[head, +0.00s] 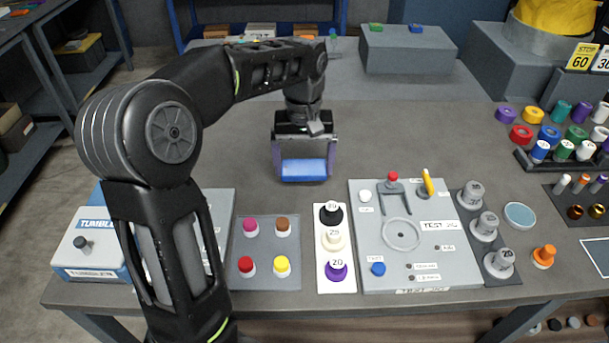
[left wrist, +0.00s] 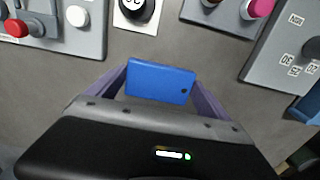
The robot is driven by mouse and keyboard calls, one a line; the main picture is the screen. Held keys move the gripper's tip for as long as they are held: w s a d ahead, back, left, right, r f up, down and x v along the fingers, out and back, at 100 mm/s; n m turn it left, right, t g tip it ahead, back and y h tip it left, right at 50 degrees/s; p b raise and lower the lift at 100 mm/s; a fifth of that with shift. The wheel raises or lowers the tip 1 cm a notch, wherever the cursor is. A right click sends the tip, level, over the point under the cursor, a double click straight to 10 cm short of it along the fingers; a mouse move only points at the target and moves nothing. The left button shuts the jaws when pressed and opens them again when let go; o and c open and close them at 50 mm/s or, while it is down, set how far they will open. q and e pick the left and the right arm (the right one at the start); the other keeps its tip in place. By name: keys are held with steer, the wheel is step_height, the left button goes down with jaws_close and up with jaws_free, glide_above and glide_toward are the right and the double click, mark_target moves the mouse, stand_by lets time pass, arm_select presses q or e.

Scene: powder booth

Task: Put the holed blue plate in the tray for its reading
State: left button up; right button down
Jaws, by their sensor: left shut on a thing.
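The blue plate (head: 304,170) is held flat-sided between the fingers of my left gripper (head: 304,152), above the bare table behind the test panel. In the left wrist view the plate (left wrist: 150,80) is a blue rectangle with a small dark hole near its right end. The left gripper's purple fingers (left wrist: 160,95) are shut on it from both sides. The grey test panel (head: 450,268) bears a round dish, a red-topped post, a yellow lever and a blue knob. I cannot tell which container is the tray for the reading. My right gripper is not in view.
A white strip (head: 334,283) with three numbered pieces and a grey pad (head: 269,225) with coloured knobs stand in front. Grey weights (head: 484,226) and an orange-topped piece (head: 543,257) are at right. A grey block (head: 408,48) stands at the back. The middle table is clear.

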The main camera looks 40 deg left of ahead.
mark_target(304, 169)
arm_select(q)
steer(key=shift+f, duration=0.1)
step_height(304, 169, down, 4)
steer(key=shift+r, duration=0.2)
stand_by(0.3)
steer(key=shift+f, duration=0.15)
steer(key=o, duration=1.3)
